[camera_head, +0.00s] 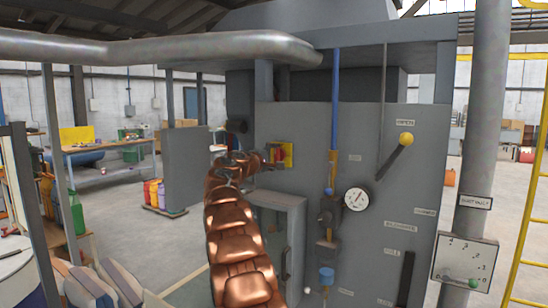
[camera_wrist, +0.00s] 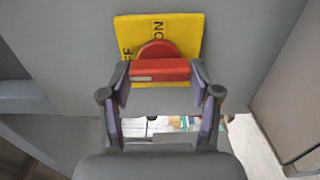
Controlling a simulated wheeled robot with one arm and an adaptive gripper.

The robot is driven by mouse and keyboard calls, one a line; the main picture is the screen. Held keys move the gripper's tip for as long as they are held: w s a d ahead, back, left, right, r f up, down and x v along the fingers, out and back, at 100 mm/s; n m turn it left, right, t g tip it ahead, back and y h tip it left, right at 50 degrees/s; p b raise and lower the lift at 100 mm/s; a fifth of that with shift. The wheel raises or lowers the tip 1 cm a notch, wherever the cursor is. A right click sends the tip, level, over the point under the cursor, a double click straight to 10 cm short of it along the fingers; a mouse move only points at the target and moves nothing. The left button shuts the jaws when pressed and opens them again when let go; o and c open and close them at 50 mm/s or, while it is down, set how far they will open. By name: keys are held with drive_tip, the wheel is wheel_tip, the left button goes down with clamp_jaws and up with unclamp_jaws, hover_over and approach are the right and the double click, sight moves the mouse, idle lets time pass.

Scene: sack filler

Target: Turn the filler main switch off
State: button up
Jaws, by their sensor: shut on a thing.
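The main switch is a red rotary handle (camera_wrist: 160,70) on a yellow plate (camera_wrist: 188,28) fixed to the grey filler panel. In the wrist view the handle's bar lies level across the plate. The letters "ON" show above the handle and "FF" at its upper left. My gripper (camera_wrist: 160,76) is shut on the handle, one finger at each end of the bar. In the head view the yellow plate (camera_head: 287,150) is at the panel's left part, with my gripper (camera_head: 272,156) at it. My copper-coloured arm covers part of the area below.
Right of the switch are a pressure gauge (camera_head: 356,199), a yellow-knobbed lever (camera_head: 406,139) and a blue vertical pipe (camera_head: 335,90). A grey cabinet (camera_head: 283,205) stands out below the switch. Open floor (camera_head: 130,215) lies to the left.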

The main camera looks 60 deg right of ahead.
drive_tip(key=o, duration=1.1)
drive_tip(key=shift+o, duration=0.2)
drive_tip(key=shift+a, duration=0.1)
drive_tip(key=a, duration=1.1)
drive_tip(key=shift+s+a, duration=0.25)
drive_tip(key=shift+a, duration=0.15)
